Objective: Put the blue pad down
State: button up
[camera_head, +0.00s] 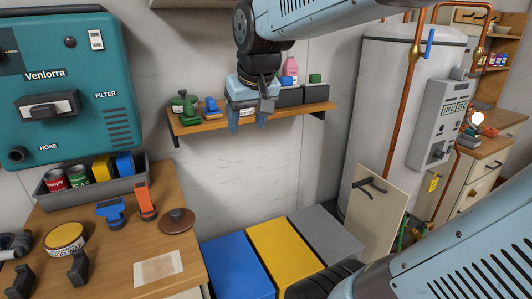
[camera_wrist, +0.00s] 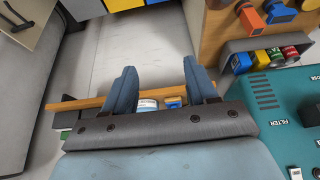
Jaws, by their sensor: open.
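My gripper (camera_head: 250,118) is open in front of the wall shelf, its two blue fingers pointing down with nothing held. In the wrist view my gripper (camera_wrist: 160,68) shows its fingers apart, with the shelf edge across behind them. A small blue item (camera_head: 211,105) stands on the shelf just left of my gripper; a blue piece (camera_wrist: 172,101) also shows between the fingers in the wrist view. A blue handled tool (camera_head: 111,210) lies on the wooden counter. A blue piece (camera_head: 125,163) sits in the grey bin. I cannot tell which is the blue pad.
The wooden shelf (camera_head: 250,119) also carries a green item (camera_head: 184,103), dark boxes and a pink bottle (camera_head: 290,68). The counter (camera_head: 110,250) holds an orange tool (camera_head: 146,202), a round tin and a brown lid (camera_head: 176,221). Blue, yellow and grey boxes stand below.

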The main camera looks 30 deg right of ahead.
jog(key=s+d+f, duration=0.1)
jog(key=s+f, duration=0.3)
jog(key=s, duration=0.5)
jog(key=shift+s+d+f, duration=0.15)
jog(key=shift+s, duration=0.15)
dwell(0.6)
